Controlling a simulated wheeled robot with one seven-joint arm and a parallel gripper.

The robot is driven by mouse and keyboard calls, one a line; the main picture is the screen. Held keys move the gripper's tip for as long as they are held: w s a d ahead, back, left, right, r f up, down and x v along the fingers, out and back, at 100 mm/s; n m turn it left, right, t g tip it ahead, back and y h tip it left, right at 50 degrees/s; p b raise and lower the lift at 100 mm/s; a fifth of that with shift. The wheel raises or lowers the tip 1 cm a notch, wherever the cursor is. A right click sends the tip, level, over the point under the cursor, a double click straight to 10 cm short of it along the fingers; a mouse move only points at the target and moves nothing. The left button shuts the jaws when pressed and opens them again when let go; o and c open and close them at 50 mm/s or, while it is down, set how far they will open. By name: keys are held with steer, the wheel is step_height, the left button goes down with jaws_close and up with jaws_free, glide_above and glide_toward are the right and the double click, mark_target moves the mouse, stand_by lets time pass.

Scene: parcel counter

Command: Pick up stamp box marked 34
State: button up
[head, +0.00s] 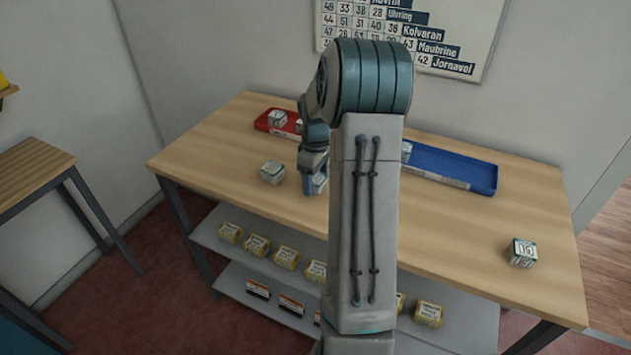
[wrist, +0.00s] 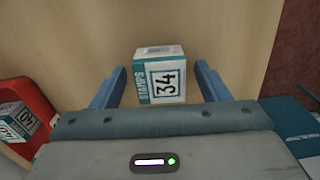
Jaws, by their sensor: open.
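The stamp box marked 34 (wrist: 165,77) is a small white and teal box on the wooden counter, with "34" and "STAMPS" readable in the wrist view. My gripper (wrist: 160,82) is open, with one blue finger on each side of the box and a visible gap at both sides. In the head view my gripper (head: 315,172) is low over the counter, and the box (head: 318,184) shows partly there, the rest hidden by my gripper and arm.
A box marked 40 (wrist: 15,122) sits in the red tray (wrist: 38,97). A blue tray (head: 455,168) lies at the back right of the counter. Loose boxes stand at left (head: 272,172) and right (head: 522,252). Yellow boxes (head: 287,257) fill a lower shelf.

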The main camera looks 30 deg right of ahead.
steer(key=shift+f, duration=0.15)
steer(key=c, duration=1.1)
